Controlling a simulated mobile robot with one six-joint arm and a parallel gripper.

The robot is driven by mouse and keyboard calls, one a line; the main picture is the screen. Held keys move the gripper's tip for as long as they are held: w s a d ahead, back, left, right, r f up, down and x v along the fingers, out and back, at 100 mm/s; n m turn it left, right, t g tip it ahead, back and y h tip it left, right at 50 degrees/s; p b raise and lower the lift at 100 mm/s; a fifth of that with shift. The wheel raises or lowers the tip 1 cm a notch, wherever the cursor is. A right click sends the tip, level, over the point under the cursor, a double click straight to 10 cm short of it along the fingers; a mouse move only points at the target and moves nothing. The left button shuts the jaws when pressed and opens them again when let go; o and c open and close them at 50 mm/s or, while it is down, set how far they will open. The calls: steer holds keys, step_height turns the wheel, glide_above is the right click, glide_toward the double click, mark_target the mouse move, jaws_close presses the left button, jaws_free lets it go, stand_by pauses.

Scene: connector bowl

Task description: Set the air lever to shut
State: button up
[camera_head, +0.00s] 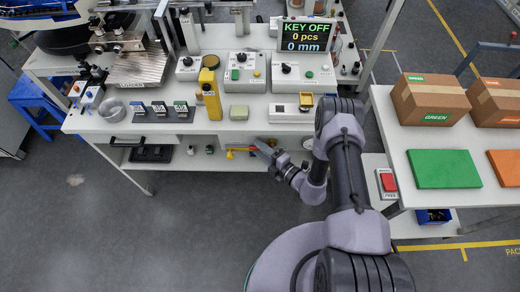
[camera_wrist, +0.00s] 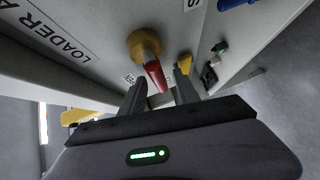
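The air lever shows in the wrist view as a red handle (camera_wrist: 154,76) on a round brass-yellow hub (camera_wrist: 143,45), fixed to the grey panel. The handle points down from the hub toward my gripper (camera_wrist: 160,92). My gripper is open, with one finger to each side of the handle's lower end; I cannot tell whether either finger touches it. In the head view a small red and yellow part (camera_head: 240,151) shows under the bench's front edge, left of my gripper (camera_head: 266,148).
A panel label (camera_wrist: 58,32) reading "LOADER A" is cut short. A small yellow part (camera_wrist: 184,63) sits by the right finger. The white bench (camera_head: 160,124) overhangs my gripper, with several boxes and devices on it. Open floor (camera_head: 150,225) lies in front.

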jaws_close()
stand_by(1.3)
